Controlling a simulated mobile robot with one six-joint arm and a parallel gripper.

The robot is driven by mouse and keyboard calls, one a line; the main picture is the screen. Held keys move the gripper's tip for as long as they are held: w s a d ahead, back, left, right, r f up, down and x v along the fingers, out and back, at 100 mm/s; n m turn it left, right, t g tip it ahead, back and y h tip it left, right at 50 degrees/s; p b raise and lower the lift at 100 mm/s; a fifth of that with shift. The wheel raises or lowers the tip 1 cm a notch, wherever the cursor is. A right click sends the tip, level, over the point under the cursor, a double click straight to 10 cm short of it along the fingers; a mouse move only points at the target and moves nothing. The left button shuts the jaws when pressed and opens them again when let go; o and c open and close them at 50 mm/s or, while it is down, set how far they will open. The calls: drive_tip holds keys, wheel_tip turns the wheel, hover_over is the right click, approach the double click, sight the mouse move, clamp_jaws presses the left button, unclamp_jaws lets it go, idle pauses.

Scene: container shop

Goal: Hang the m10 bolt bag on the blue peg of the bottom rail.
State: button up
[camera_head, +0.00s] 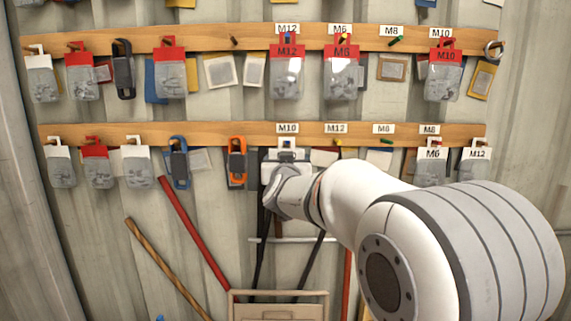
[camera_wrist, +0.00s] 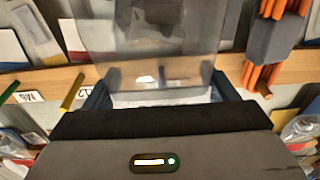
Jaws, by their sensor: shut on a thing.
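My gripper (camera_head: 286,157) is at the bottom rail (camera_head: 210,133), just below the M10 label (camera_head: 288,128). It is shut on a clear bag, the M10 bolt bag (camera_wrist: 150,40), which fills the upper middle of the wrist view between the fingers. The bag's lettering cannot be read, and in the head view my arm mostly hides it.
An orange carabiner (camera_head: 237,160) hangs close to the left of my gripper and shows at right in the wrist view (camera_wrist: 262,75). To the right are a yellow peg (camera_wrist: 72,92) and a green peg (camera_wrist: 9,92), both bare. Several bags hang on both rails.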

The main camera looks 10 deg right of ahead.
drive_tip(key=w+d, duration=0.1)
drive_tip(key=w, duration=0.5)
drive_tip(key=shift+w+d+f, duration=0.2)
drive_tip(key=shift+w+f, duration=0.05)
drive_tip(key=shift+f, duration=0.15)
idle(0.4)
idle(0.4)
drive_tip(key=o, duration=1)
drive_tip(key=shift+s, duration=0.1)
